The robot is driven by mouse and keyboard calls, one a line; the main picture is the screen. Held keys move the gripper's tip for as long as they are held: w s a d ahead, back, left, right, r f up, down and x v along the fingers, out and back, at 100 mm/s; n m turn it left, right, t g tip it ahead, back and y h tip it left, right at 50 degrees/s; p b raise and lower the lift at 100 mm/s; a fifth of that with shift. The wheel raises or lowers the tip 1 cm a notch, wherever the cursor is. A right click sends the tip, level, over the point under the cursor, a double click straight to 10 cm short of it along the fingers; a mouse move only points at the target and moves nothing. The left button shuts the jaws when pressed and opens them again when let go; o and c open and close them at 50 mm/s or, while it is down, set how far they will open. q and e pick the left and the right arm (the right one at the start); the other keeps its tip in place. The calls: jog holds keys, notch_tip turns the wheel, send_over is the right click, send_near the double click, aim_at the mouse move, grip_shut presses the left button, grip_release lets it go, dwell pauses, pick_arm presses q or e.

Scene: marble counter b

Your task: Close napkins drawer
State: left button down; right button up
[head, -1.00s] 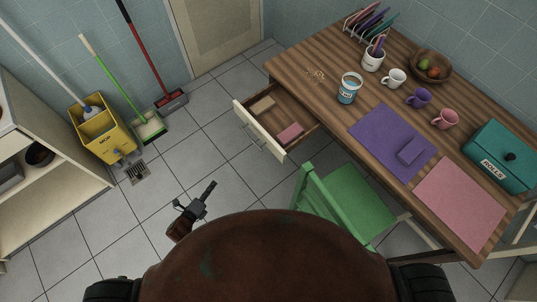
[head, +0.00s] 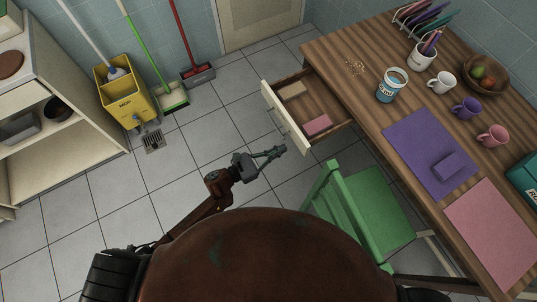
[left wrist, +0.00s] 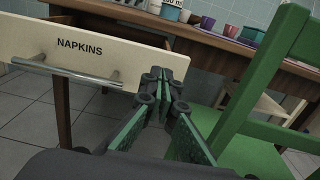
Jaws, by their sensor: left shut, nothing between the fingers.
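The napkins drawer (head: 286,117) is pulled out from the left side of the wooden table and holds a tan napkin stack (head: 293,89) and a pink one (head: 317,124). In the left wrist view its cream front (left wrist: 95,50) reads NAPKINS and has a metal bar handle (left wrist: 68,73). My left gripper (head: 279,150) is shut and empty, in front of the drawer front near its end by the chair. In the left wrist view the fingertips (left wrist: 164,78) point toward the right end of the drawer front; whether they touch it I cannot tell. My right gripper is not in view.
A green chair (head: 375,208) stands close to the right of my left gripper. The wooden table (head: 345,50) bears mugs, a can, mats and a bowl. A yellow mop bucket (head: 124,95) and shelves (head: 60,140) stand left. Tiled floor (head: 215,140) between is clear.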

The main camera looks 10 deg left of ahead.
aim_at(300, 140)
pick_arm(q)
jog(key=x, duration=0.5)
jog(key=shift+w+d, duration=0.2)
jog(key=shift+d, duration=0.05)
jog(key=shift+d+b, duration=0.1)
jog(key=shift+b, duration=0.2)
